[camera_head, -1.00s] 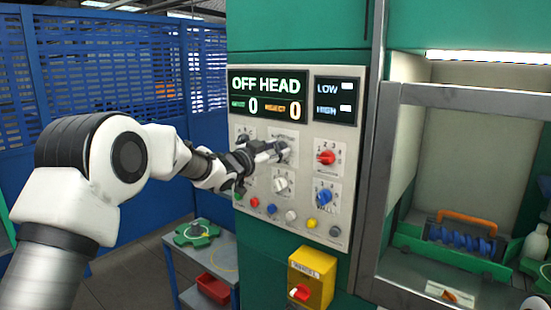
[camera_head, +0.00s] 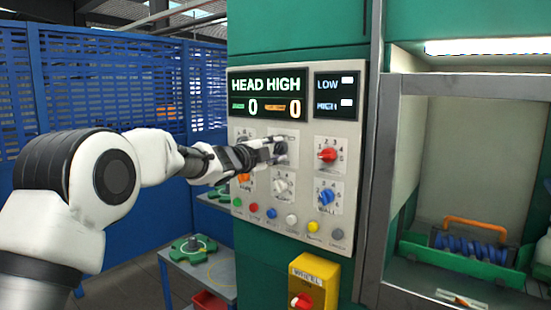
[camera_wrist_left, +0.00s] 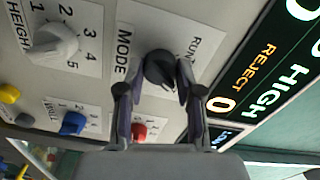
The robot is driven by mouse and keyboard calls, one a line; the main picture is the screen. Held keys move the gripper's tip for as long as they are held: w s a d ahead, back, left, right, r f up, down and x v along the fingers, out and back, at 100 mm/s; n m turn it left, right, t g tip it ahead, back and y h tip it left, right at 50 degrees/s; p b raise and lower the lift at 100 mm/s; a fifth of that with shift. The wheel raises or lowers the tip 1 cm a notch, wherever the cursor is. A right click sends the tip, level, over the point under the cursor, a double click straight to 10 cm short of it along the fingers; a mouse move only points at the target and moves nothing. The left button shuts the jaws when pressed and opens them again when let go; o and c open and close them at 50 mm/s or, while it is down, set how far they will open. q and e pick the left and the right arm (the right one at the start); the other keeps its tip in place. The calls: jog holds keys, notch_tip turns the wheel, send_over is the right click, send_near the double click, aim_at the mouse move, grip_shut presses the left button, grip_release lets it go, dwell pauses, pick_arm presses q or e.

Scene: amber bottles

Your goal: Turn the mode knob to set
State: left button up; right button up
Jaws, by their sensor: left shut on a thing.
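The mode knob (camera_wrist_left: 160,68) is dark and round, on a white label plate with MODE printed beside it and RUN near its far side in the left wrist view. In the head view the knob (camera_head: 281,147) sits at the top middle of the control panel (camera_head: 304,232), mostly covered by my fingers. My left gripper (camera_wrist_left: 158,84) is shut on the knob, one finger on each side. It also shows in the head view (camera_head: 274,149), reaching in from the left. The knob's exact pointer direction is hard to tell. My right gripper is not in view.
A display (camera_head: 267,98) above reads HEAD HIGH. Close to the knob are a red knob (camera_head: 327,155), a white height knob (camera_head: 281,186), a blue knob (camera_head: 326,197) and an orange knob (camera_head: 244,178). Several buttons line the bottom. A yellow switch box (camera_head: 320,270) hangs below.

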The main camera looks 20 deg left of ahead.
pick_arm(q)
jog(key=shift+m+b, duration=0.65)
jog(key=shift+m, duration=0.75)
jog(key=shift+r, duration=0.1)
jog(key=o, duration=1.2)
jog(key=shift+c, duration=0.2)
jog(key=shift+w, duration=0.15)
jog(key=v, duration=1.2)
